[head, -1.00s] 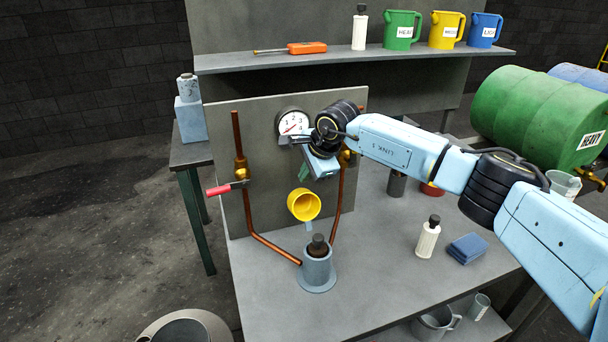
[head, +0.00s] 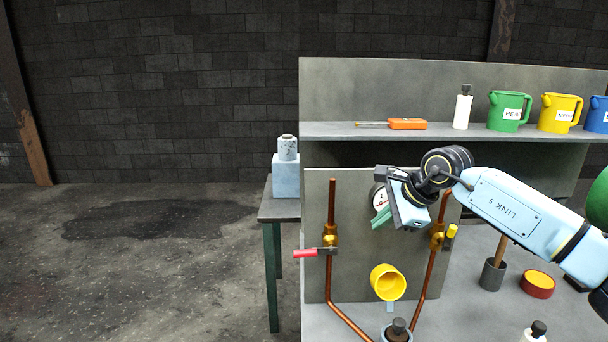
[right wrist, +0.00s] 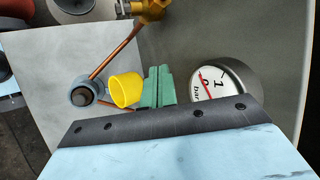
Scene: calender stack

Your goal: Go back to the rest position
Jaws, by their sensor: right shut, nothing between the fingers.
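My right gripper (head: 382,217) is raised in front of the grey upright panel (head: 318,230), beside the pressure gauge (head: 379,197), which it partly covers in the head view. Its green fingers (right wrist: 158,87) are together and empty in the right wrist view. The gauge dial (right wrist: 212,84) shows next to them there. A yellow cup (head: 388,282) is on the panel below the gripper, apart from it; it also shows in the right wrist view (right wrist: 126,89). My left gripper is in neither view.
Copper pipes (head: 332,205) run up the panel, with a red-handled valve (head: 305,253) at left and a yellow-handled valve (head: 450,237) at right. A shelf (head: 340,131) behind carries an orange tool, a white bottle and several jugs. Open floor (head: 150,270) lies to the left.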

